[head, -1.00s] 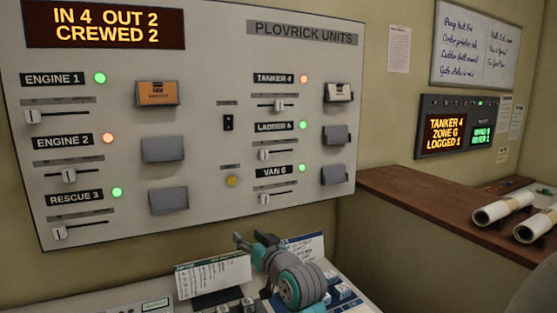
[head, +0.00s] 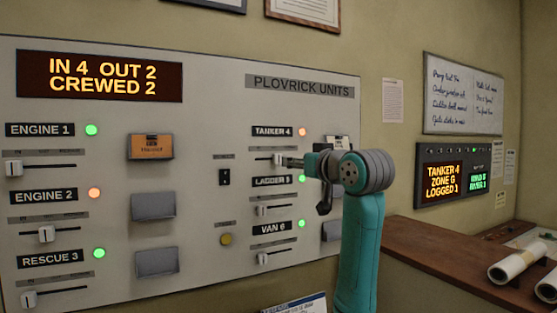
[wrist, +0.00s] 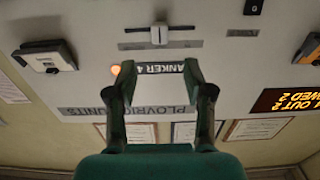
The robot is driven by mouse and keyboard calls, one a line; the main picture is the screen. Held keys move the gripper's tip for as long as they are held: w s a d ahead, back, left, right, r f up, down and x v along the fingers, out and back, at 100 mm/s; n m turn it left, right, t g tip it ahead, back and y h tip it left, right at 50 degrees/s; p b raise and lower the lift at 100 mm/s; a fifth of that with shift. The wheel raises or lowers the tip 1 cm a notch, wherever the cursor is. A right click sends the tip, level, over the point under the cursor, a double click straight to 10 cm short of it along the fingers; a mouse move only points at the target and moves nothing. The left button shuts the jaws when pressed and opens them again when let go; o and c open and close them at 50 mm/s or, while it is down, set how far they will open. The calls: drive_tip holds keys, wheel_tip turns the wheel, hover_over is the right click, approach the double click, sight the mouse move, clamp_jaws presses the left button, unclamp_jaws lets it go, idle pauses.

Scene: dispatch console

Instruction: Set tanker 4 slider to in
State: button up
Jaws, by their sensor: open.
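The tanker 4 slider has a small white knob (head: 279,158) near the middle of its horizontal track, under the TANKER 4 label (head: 272,132) and beside an orange lamp (head: 302,131). The wrist view, upside down, shows the same knob (wrist: 159,34) beyond my fingertips. My gripper (wrist: 160,69) is open and empty, its fingers apart over the label in that view. In the head view my gripper (head: 291,161) is just right of the knob; I cannot tell whether it touches. My wrist hides the right end of the track.
The ladder 5 slider knob (head: 261,210) and van 6 slider knob (head: 262,259) sit below. A card holder (wrist: 45,56) sticks out beside the tanker slider. The display (head: 100,76) reads IN 4 OUT 2 CREWED 2. A brown counter (head: 430,260) is at right.

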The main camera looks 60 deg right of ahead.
sight(278, 158)
drive_tip(key=x, duration=1)
drive_tip(key=shift+w+d+r, duration=0.1)
drive_tip(key=shift+w+d, duration=0.15)
drive_tip(key=shift+d, duration=0.05)
clamp_jaws()
drive_tip(key=shift+a, duration=0.1)
